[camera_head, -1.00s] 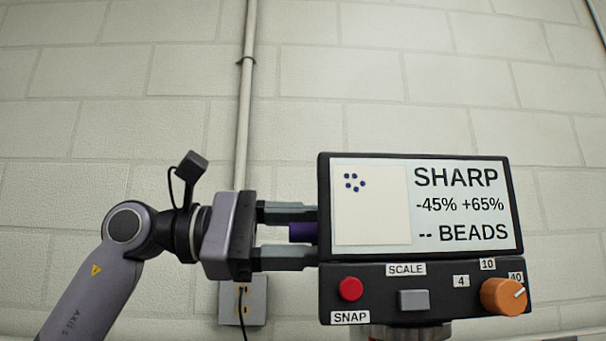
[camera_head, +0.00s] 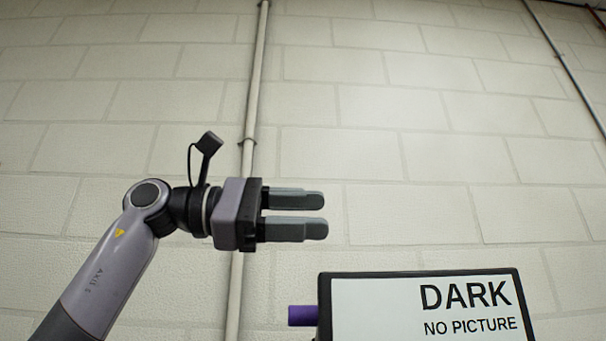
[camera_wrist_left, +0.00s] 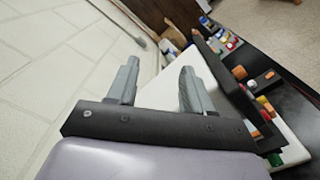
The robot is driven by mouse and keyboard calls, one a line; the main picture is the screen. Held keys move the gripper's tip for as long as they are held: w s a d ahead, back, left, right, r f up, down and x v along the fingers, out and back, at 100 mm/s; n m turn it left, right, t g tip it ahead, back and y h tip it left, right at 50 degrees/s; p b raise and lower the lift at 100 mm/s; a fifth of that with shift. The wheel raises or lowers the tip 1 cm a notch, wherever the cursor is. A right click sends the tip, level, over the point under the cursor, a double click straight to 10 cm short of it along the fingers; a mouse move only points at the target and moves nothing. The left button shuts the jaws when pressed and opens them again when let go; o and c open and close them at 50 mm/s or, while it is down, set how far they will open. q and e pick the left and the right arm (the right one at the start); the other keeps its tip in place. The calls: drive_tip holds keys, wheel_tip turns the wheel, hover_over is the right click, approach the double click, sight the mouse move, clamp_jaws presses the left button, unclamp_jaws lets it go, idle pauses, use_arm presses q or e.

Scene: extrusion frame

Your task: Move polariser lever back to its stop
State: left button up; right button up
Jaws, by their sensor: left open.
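The purple lever (camera_head: 302,316) sticks out from the left side of the black-framed display unit (camera_head: 424,273) in the head view. I take it for the polariser lever. The screen reads DARK, NO PICTURE. My left gripper (camera_head: 325,214) is open and empty, above the lever and apart from it, with its fingers pointing right. In the left wrist view my left gripper (camera_wrist_left: 158,80) shows two spread fingers with nothing between them. The lower part of the unit is out of the head view. My right gripper is not in view.
A pale block wall (camera_head: 420,140) with a vertical pipe (camera_head: 247,150) stands behind the arm. In the left wrist view a dark bench (camera_wrist_left: 295,105) holds several small coloured items at the right. The space right of my fingers in the head view is clear.

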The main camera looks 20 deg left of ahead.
use_arm(q)
drive_tip(key=shift+r+p, duration=0.55)
drive_tip(key=shift+r, duration=1.25)
drive_tip(key=shift+f, duration=0.1)
